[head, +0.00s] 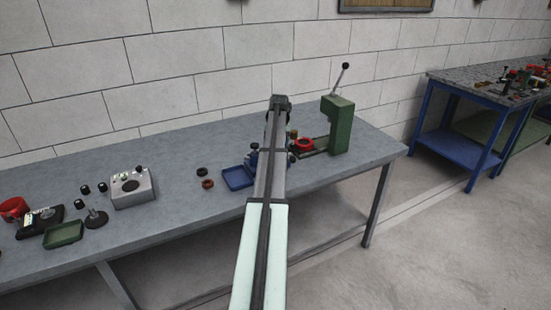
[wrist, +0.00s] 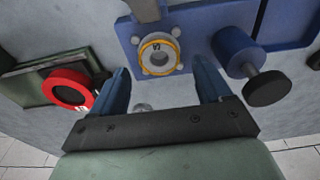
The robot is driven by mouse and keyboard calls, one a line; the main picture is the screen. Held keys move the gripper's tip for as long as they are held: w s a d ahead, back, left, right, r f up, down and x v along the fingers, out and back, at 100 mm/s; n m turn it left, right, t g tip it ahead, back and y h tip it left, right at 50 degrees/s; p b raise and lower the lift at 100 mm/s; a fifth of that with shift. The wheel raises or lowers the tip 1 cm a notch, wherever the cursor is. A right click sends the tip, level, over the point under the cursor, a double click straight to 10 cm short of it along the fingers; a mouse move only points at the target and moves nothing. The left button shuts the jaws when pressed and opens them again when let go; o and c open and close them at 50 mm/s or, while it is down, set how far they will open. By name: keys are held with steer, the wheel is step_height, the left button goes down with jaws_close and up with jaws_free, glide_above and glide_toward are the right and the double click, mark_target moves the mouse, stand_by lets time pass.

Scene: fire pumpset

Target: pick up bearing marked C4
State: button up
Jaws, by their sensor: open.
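In the wrist view my gripper (wrist: 160,70) is open, its two dark blue fingers apart with nothing between them. Ahead of the fingertips a pale metal ring-shaped part (wrist: 145,50) with an orange rim sits in a blue fixture (wrist: 192,48). It has a small dark mark that I cannot read clearly, so I cannot tell whether it is the C4 bearing. In the head view my arm covers the gripper and most of the blue fixture (head: 253,158). A black ring (head: 202,168) and a brown ring (head: 208,181) lie on the bench; no marks are readable.
A green press (head: 337,125) with a red ring (head: 303,151) beside it stands right of my arm; the red ring also shows in the wrist view (wrist: 52,89). A black knob (wrist: 268,88) juts from the fixture. A blue tray (head: 238,187) lies left of my arm.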

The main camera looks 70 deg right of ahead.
steer(key=shift+w+d+f, duration=0.1)
steer(key=shift+d+f, duration=0.05)
steer(key=shift+f, duration=0.85)
steer(key=shift+w+d+f, duration=0.1)
steer(key=shift+f, duration=0.85)
steer(key=shift+c, duration=0.4)
steer(key=shift+r, duration=0.1)
steer(key=c, duration=1.2)
